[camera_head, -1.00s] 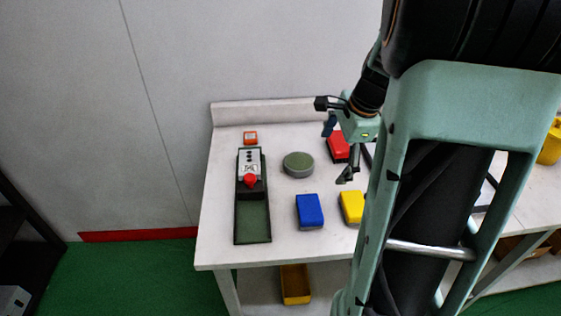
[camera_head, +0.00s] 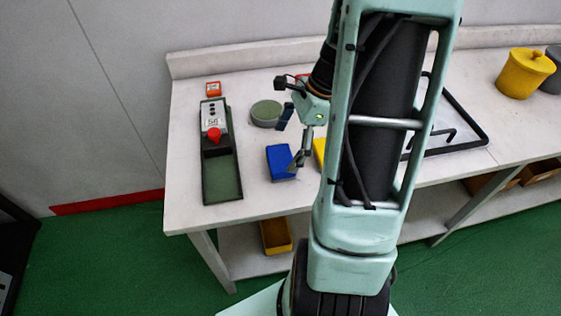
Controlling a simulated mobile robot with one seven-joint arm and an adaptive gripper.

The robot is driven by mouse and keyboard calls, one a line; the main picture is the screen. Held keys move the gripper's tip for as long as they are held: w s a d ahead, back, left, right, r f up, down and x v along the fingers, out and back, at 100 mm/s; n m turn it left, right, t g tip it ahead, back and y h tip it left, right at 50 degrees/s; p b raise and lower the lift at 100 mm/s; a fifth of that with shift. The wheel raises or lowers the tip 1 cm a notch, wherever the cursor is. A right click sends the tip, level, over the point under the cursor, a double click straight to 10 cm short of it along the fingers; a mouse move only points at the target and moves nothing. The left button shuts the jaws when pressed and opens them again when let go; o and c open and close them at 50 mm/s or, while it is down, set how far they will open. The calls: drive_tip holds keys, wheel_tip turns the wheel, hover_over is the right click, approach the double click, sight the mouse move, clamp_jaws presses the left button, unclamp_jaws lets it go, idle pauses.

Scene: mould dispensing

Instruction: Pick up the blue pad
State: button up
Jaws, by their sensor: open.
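The blue pad (camera_head: 279,162) lies flat on the white table (camera_head: 256,200), right of the dark green tray. My gripper (camera_head: 290,139) is open and empty. Its lower finger overlaps the right edge of the blue pad in the picture, and its other finger shows above the pad's far edge. I cannot tell whether the finger touches the pad or is above it. A yellow pad (camera_head: 319,151) to the right is mostly hidden behind my arm, and only a bit of a red pad (camera_head: 302,76) shows behind the gripper.
A round green-topped disc (camera_head: 266,113) lies behind the blue pad. A tray (camera_head: 222,180) with a control box and red button (camera_head: 214,134) is at left. An orange item (camera_head: 213,88) lies behind it. A yellow pot (camera_head: 525,72) and a black frame (camera_head: 470,145) are at right.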

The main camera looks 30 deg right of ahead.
sight(280, 158)
drive_tip(key=x, duration=0.4)
drive_tip(key=shift+s+f, duration=0.1)
drive_tip(key=shift+f, duration=0.2)
drive_tip(key=c, duration=1.3)
drive_tip(key=shift+r, duration=0.2)
drive_tip(key=shift+r+p, duration=0.9)
drive_tip(key=shift+r, duration=0.05)
drive_tip(key=s+r+p, duration=0.1)
drive_tip(key=r+p, duration=0.1)
drive_tip(key=s+r+p, duration=0.2)
drive_tip(key=r, duration=0.1)
drive_tip(key=s+r+p, duration=0.1)
drive_tip(key=r+p, duration=0.1)
drive_tip(key=shift+s+d+r, duration=0.25)
drive_tip(key=shift+s+d, duration=0.1)
drive_tip(key=s+d+r+p, duration=0.1)
drive_tip(key=s+r+p, duration=0.1)
drive_tip(key=s, duration=0.7)
drive_tip(key=shift+r+p, duration=0.4)
drive_tip(key=shift+r, duration=0.25)
